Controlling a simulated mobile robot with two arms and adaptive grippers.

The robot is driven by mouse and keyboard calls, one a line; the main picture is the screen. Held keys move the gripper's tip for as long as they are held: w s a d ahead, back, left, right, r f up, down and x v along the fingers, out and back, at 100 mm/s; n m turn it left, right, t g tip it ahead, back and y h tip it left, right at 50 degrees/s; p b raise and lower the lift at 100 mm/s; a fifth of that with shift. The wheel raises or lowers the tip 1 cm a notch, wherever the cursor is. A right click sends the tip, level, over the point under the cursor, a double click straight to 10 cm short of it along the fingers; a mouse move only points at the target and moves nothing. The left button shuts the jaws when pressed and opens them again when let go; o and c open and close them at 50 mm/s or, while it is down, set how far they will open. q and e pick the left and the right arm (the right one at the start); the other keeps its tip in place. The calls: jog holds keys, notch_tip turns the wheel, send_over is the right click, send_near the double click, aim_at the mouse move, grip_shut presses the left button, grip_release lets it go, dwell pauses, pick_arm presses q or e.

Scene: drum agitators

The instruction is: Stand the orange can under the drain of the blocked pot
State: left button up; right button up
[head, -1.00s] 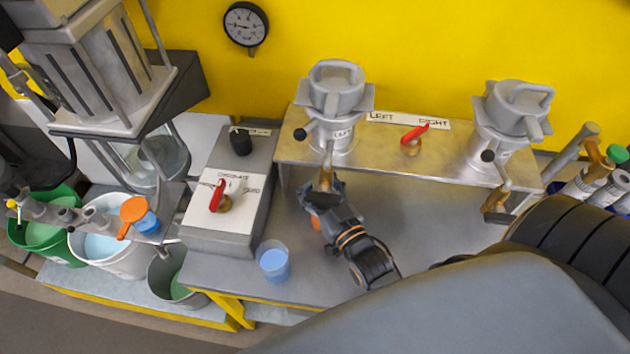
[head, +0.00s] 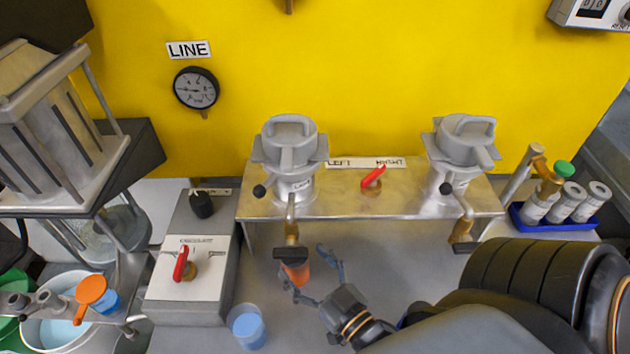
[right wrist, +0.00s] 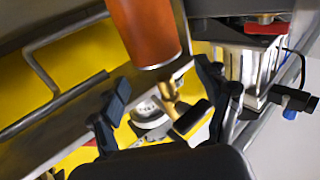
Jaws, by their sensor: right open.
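The orange can (head: 296,272) is on the bench under the drain (head: 291,235) of the left pot (head: 290,150); the drain's dark handle hides its top. It looks upright. In the right wrist view the can (right wrist: 146,32) is large, beyond the fingertips. My right gripper (head: 306,271) is open, its fingers spread on the near right side of the can; in the right wrist view (right wrist: 162,80) nothing is between them. Whether a fingertip touches the can is unclear. The right pot (head: 464,150) has its own drain (head: 464,228). Nothing seen shows which pot is blocked. My left gripper is not in view.
A raised metal shelf (head: 345,205) carries both pots and a red lever (head: 373,177). A clear cup of blue liquid (head: 247,327) stands on the bench to the left, beside a control box (head: 187,268). A blue tray (head: 545,222) with cylinders is at right.

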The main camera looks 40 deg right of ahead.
jog(key=s, duration=0.3)
jog(key=shift+r, duration=0.1)
jog(key=shift+s, duration=0.1)
dwell(0.5)
